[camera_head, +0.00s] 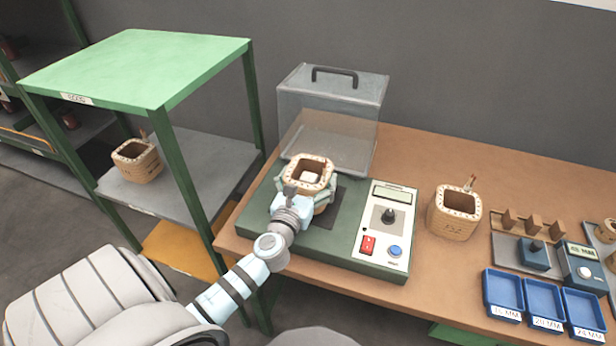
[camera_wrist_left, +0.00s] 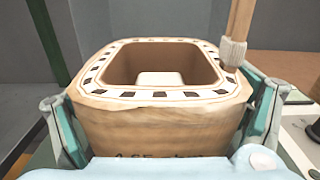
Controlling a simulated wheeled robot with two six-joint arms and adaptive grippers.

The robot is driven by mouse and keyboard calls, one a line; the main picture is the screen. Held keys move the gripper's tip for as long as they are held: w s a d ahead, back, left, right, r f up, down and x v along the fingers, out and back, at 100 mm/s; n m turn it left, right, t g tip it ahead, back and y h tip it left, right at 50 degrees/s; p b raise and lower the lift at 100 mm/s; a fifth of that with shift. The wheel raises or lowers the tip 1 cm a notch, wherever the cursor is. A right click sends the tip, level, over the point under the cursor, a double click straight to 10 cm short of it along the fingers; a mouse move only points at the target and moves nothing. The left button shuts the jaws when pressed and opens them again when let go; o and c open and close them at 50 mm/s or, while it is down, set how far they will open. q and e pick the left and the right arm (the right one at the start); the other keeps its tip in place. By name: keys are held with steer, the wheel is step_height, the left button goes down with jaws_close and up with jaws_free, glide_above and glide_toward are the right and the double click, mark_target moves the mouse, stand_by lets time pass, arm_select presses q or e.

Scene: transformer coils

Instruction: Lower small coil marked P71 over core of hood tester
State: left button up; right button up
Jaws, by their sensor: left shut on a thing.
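My left gripper (camera_head: 306,187) is shut on a small tan coil (camera_head: 311,165) with a square opening and a dashed rim, held upright over the hood tester (camera_head: 290,238). The coil fills the left wrist view (camera_wrist_left: 165,122), with a finger on each side and a lead rising at its right corner. Its lower marking is cut off, so I cannot read P71. The pale core (camera_wrist_left: 160,78) shows inside the opening, below the rim. I cannot tell how far the coil is down around it. The clear hood (camera_head: 330,115) stands behind. My right gripper is not in view.
Another coil (camera_head: 455,213) stands on the bench (camera_head: 420,165) right of the tester's control panel (camera_head: 385,232). Blue bins (camera_head: 503,292) and a rack (camera_head: 527,222) are further right. A green shelf (camera_head: 140,62) at left holds a coil (camera_head: 138,161).

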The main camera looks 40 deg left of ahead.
arm_select(q)
steer(key=shift+f+b, duration=0.6)
steer(key=shift+f, duration=0.15)
steer(key=o, duration=1.6)
steer(key=shift+r, duration=0.1)
steer(key=shift+o, duration=0.2)
step_height(320, 180, up, 10)
steer(key=p, duration=1)
steer(key=shift+r+p, duration=0.1)
steer(key=shift+p, duration=0.3)
